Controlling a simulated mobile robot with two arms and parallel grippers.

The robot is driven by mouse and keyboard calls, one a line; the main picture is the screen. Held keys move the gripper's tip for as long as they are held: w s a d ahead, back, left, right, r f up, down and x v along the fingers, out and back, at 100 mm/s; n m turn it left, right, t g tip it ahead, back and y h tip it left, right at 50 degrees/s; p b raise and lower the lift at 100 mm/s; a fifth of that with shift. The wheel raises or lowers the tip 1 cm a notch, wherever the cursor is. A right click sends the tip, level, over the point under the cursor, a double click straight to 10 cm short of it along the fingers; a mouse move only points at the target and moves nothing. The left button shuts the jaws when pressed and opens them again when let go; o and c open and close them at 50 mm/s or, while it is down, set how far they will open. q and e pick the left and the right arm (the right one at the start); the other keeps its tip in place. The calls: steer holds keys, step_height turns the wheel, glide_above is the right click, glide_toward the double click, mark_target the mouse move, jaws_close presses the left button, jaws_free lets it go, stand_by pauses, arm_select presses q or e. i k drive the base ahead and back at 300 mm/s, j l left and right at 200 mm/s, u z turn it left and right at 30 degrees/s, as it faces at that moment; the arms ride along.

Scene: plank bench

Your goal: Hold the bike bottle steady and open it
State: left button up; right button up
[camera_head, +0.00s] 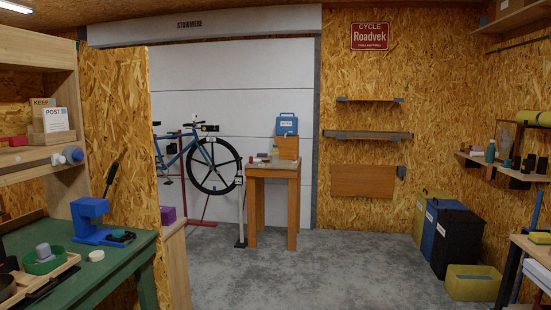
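I cannot pick out the bike bottle for certain. A small teal upright shape (490,152) that may be a bottle stands on the right wall shelf. Neither of my grippers shows in this view.
The wooden table (273,172) stands beyond open grey floor (320,270), with a blue case (287,125) on a wooden box. A bicycle (213,165) is on its left. A green bench (125,258) and chipboard partition (123,130) bound the left. Bins (458,243) line the right.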

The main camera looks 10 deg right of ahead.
mark_target(274, 150)
steer(key=i+l+z, duration=0.4)
steer(key=i, duration=0.55)
steer(key=i+z, duration=0.4)
steer(key=i, duration=2.7)
steer(key=i+u, duration=0.15)
steer(key=i, duration=0.35)
steer(key=i+l+u, duration=0.15)
steer(key=i, duration=0.35)
steer(key=i+l+u, duration=0.15)
steer(key=i, duration=0.35)
steer(key=i+l+u, duration=0.15)
steer(key=i, duration=0.35)
